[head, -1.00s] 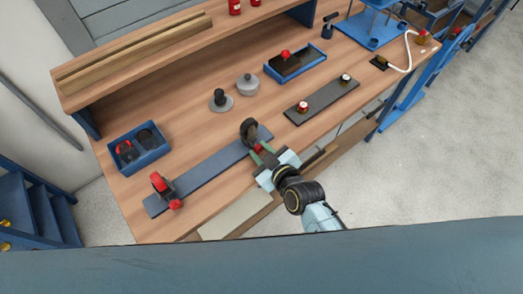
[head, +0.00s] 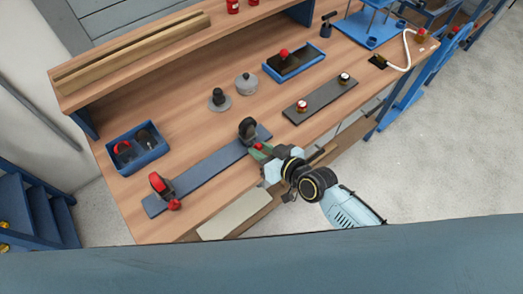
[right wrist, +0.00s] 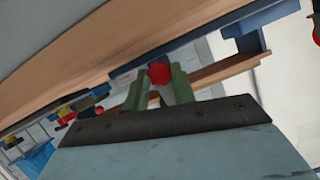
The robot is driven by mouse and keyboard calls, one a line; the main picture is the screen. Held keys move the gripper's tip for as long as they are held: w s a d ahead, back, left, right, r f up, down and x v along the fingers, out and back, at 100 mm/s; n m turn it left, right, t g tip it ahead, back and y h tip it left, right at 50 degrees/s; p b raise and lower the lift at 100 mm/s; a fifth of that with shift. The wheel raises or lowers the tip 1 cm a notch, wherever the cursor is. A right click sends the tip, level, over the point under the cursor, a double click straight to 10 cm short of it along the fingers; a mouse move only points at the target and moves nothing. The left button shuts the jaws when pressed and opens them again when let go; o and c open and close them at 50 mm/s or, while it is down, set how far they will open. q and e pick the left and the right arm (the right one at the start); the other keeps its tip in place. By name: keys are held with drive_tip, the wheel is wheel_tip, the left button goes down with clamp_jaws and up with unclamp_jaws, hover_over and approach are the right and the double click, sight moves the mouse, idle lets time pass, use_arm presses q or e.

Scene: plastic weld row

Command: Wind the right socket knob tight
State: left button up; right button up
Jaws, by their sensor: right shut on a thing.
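The right socket (head: 248,128) is a dark round-topped clamp at the right end of a long blue-grey bar (head: 208,170) on the bench. Its red knob (head: 259,147) faces the front edge and is mostly hidden by my right gripper (head: 259,151). In the right wrist view the red knob (right wrist: 160,73) sits between the two green fingers of the right gripper (right wrist: 160,90), which is shut on it. My left gripper is not in view.
A blue bin (head: 138,147) with round parts stands at the left. Grey round pieces (head: 247,84), a dark plate with two small knobs (head: 320,99) and a blue tray (head: 295,63) lie behind. A pale panel (head: 234,215) is at the front edge.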

drive_tip(key=shift+m, duration=0.4)
drive_tip(key=o, duration=1)
drive_tip(key=p+v, duration=0.1)
drive_tip(key=v, duration=1.2)
drive_tip(key=shift+d, duration=0.35)
